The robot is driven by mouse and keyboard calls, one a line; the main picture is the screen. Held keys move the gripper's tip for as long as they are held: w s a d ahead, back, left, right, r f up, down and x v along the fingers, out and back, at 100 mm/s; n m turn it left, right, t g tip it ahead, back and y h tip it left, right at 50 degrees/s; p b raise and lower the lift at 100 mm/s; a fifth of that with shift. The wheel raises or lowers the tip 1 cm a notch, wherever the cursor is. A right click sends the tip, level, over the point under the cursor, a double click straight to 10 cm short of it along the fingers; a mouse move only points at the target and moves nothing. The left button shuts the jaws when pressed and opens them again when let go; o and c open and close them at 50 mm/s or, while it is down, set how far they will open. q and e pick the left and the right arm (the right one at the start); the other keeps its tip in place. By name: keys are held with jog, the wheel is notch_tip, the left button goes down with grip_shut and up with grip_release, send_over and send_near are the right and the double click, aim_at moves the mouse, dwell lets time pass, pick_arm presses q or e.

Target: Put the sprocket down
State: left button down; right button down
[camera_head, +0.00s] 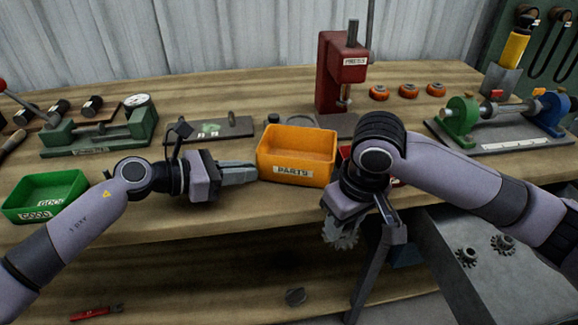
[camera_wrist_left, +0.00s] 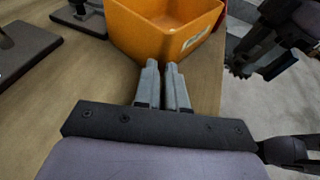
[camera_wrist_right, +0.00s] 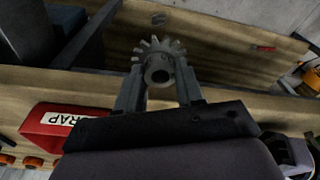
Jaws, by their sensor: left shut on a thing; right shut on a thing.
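The toothed grey sprocket (camera_head: 341,235) hangs in my right gripper (camera_head: 345,218), in front of the bench edge and above the lower shelf. In the right wrist view the sprocket (camera_wrist_right: 157,65) sits between the two fingers, its hub facing the camera. My left gripper (camera_head: 252,173) is shut at the lower left side of the orange PARTS bin (camera_head: 297,153). In the left wrist view its fingertips (camera_wrist_left: 165,66) meet the bin wall with a narrow gap between them; what they pinch is hidden.
Two dark gears (camera_head: 467,257) (camera_head: 503,244) lie on a grey surface at the right. A red SCRAP bin (camera_wrist_right: 62,127) is beside my right gripper. A green bin (camera_head: 45,195) stands at left.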

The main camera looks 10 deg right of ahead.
pick_arm(q)
jog(key=shift+w+a, duration=0.2)
jog(key=shift+w, duration=0.05)
pick_arm(e)
jog(key=a+r+n+g+y, duration=0.1)
jog(key=a+r+n+g, duration=0.15)
jog(key=a+n, duration=1.35)
notch_tip(320, 180, up, 11)
jog(key=m+t+h, duration=0.2)
jog(key=m+t, duration=0.1)
jog(key=m, duration=2.1)
send_over(313, 153)
jog(key=s+a, duration=0.2)
jog(key=s, duration=0.3)
jog(key=shift+g, duration=0.25)
jog(key=f, duration=0.9)
jog(key=shift+s+d+f, duration=0.15)
jog(key=shift+d+f, duration=0.05)
jog(key=shift+f, duration=0.2)
